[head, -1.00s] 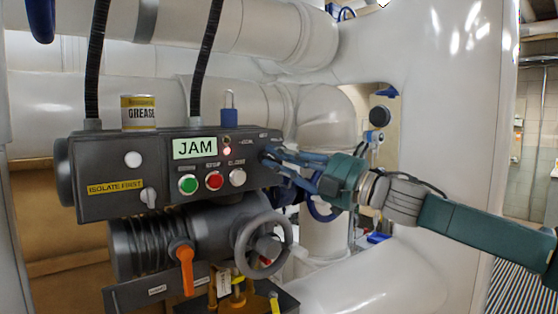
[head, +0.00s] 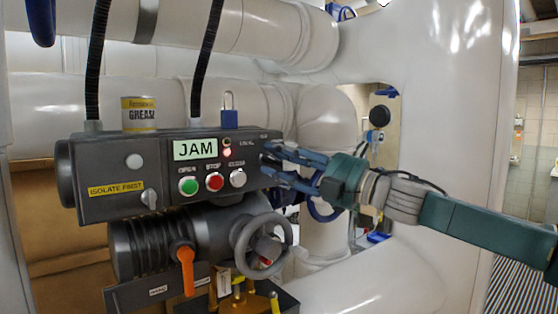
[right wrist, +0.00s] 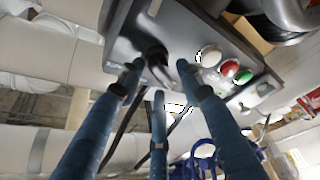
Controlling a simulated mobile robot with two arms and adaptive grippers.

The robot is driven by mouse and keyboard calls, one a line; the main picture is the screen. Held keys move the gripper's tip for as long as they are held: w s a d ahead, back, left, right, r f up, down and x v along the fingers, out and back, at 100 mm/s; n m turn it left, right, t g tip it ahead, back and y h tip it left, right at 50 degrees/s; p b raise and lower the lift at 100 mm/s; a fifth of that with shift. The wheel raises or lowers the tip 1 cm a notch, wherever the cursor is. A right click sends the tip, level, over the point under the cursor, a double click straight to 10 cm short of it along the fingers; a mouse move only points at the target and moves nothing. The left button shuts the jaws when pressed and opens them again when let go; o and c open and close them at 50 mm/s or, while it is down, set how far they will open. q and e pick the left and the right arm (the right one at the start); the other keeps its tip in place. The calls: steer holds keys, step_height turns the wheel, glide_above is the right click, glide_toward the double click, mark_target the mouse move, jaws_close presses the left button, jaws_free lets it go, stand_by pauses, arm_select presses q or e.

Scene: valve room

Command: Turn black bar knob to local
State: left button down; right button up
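The black bar knob (right wrist: 157,62) shows in the right wrist view on the dark face of the control box, between the fingertips. The knob's exact angle is unclear. My left gripper is not in view.
The grey control box (head: 110,160) carries a JAM display (head: 195,149), green (head: 188,186), red (head: 214,182) and white (head: 238,178) buttons. A grease can (head: 139,114) and a blue padlock (head: 229,118) sit on top. A handwheel (head: 242,258) and orange lever (head: 186,270) are below.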

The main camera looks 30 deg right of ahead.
steer(key=v, duration=1.2)
stand_by(0.4)
steer(key=shift+f, duration=0.1)
stand_by(0.4)
